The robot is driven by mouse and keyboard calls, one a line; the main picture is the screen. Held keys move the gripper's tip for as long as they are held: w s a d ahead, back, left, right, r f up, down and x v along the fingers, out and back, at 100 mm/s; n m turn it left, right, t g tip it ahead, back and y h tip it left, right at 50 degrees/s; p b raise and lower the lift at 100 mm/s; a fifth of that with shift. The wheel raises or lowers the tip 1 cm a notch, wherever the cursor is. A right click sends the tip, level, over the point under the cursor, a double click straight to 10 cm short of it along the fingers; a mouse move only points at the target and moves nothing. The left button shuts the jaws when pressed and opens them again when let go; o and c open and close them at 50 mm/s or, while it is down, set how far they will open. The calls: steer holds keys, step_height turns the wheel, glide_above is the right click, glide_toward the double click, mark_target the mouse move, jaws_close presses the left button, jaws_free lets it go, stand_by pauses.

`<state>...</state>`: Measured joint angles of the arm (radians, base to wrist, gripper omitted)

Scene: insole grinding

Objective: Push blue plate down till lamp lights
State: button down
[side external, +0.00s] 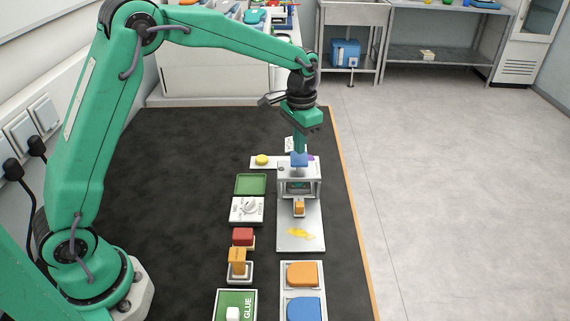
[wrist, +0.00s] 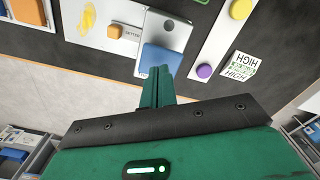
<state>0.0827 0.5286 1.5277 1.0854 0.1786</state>
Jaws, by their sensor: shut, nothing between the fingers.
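The blue plate (side external: 299,160) sits on top of the grey machine (side external: 313,178) at the right of the dark mat. It also shows in the wrist view (wrist: 158,60). My gripper (side external: 299,150) is shut and empty, pointing straight down over the plate. Its fingertips (wrist: 160,70) overlap the plate's edge in the wrist view; I cannot tell whether they touch it. A white strip behind the machine carries a yellow dome (side external: 262,160) and a purple dome (wrist: 204,71). I cannot tell which is the lamp, or whether either is lit.
A metal base (side external: 300,236) with an orange block and a yellow smear extends in front of the machine. A green tray (side external: 250,184), a dial box (side external: 247,209), and red and orange blocks stand to its left. A card marked HIGH (wrist: 238,67) lies behind. Floor at right is clear.

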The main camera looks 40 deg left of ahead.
mark_target(299, 157)
steer(key=shift+f, duration=1.55)
stand_by(1.5)
steer(key=shift+r, duration=0.1)
step_height(299, 157, up, 9)
stand_by(1.4)
steer(key=shift+r, duration=0.1)
steer(key=s+a+r+n+t, duration=0.1)
steer(key=s+r, duration=0.3)
steer(key=s, duration=0.3)
steer(key=s+a+r+t, duration=0.2)
steer(key=s+r, duration=0.2)
steer(key=s, duration=0.3)
steer(key=s+a+f+n+t, duration=0.1)
steer(key=s+f+n+t, duration=0.1)
steer(key=s, duration=1.2)
steer(key=shift+s+f+t, duration=0.25)
steer(key=shift+f+t, duration=0.05)
steer(key=shift+f, duration=0.15)
